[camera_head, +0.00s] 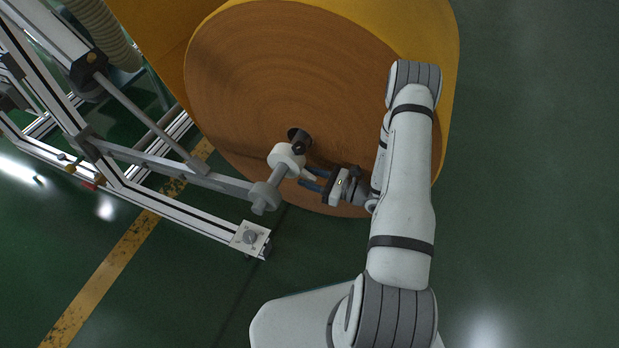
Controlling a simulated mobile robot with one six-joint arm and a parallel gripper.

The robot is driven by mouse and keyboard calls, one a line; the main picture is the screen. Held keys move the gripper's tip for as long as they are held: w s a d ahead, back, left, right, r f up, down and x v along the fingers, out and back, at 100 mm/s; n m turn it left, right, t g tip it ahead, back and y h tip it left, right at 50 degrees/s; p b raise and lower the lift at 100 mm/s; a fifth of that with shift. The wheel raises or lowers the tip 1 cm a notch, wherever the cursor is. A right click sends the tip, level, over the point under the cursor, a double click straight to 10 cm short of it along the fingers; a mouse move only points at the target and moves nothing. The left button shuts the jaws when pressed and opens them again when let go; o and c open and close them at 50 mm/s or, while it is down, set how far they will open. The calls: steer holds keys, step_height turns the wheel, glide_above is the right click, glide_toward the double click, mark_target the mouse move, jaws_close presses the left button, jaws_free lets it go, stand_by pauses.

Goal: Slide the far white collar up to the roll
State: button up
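The large yellow felt roll (440,35) shows its round brown end face (240,90). A dark core end (299,138) pokes out of that face. The far white collar (286,157) sits on a thin shaft (277,178), just in front of the dark core; a small gap seems to lie between the collar and the face. My gripper (304,179) comes in from the right, with its two dark fingers apart and their tips close to the collar's lower right side. Whether they touch the collar I cannot tell. The gripper looks open and empty.
A grey, lighter-coloured collar (264,194) sits nearer on the shaft, where a metal arm (225,184) of the frame meets it. A frame rail ends in a square plate (250,238) below. A ribbed hose (105,35) hangs upper left. The green floor at right is clear.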

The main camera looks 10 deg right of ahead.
jaws_close()
stand_by(0.4)
steer(key=w+d, duration=0.2)
steer(key=shift+w, duration=0.4)
jaws_free()
steer(key=shift+s+d, duration=0.1)
steer(key=p+v, duration=0.2)
steer(key=v, duration=0.5)
steer(key=shift+s+d, duration=0.2)
steer(key=shift+d, duration=0.05)
